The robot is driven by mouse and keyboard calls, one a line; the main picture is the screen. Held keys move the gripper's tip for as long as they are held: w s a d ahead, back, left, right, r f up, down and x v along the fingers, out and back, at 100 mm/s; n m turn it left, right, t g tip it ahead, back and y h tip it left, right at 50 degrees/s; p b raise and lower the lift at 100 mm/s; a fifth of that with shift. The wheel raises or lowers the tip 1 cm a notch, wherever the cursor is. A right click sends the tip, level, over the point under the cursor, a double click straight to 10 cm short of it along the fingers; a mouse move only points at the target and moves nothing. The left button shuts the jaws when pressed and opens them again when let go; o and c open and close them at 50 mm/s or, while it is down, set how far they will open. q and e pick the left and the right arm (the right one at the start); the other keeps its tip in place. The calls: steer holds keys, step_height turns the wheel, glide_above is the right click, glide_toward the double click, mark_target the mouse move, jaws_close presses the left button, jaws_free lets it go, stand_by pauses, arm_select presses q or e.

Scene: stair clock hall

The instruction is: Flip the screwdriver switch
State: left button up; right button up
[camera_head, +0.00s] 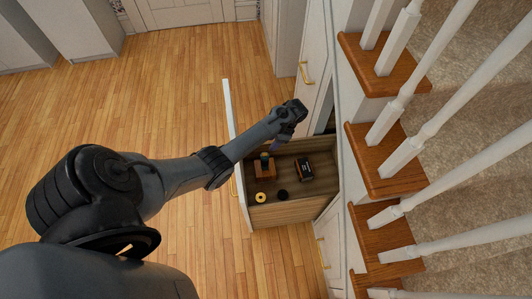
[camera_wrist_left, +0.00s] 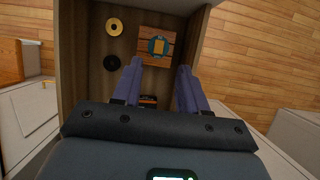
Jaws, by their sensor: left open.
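No plainly recognisable screwdriver shows; I cannot tell which small item carries the switch. An open wooden drawer (camera_head: 290,213) holds a wooden block (camera_head: 264,170) with a dark item on top. In the left wrist view that block (camera_wrist_left: 146,48) carries a teal and yellow piece (camera_wrist_left: 158,45). A black box with orange marks (camera_head: 305,169) lies to the block's right, and it shows partly between the fingers in the wrist view (camera_wrist_left: 148,101). My left gripper (camera_wrist_left: 160,67) is open and empty above the drawer, its fingers pointing down into it. My right gripper is out of view.
A yellow ring (camera_head: 261,197) and a black disc (camera_head: 282,195) lie on the drawer floor near one wall. The white drawer front (camera_head: 229,113) and a cabinet (camera_head: 312,60) bound the space. Stairs with white balusters rise at the right. The wooden floor (camera_head: 180,75) is clear.

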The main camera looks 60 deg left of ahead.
mark_target(263, 155)
arm_select(q)
steer(key=b+x, duration=0.2)
steer(key=x, duration=0.6)
steer(key=shift+s+f, duration=0.1)
steer(key=shift+f, duration=0.1)
steer(key=shift+c, duration=0.4)
jaws_close()
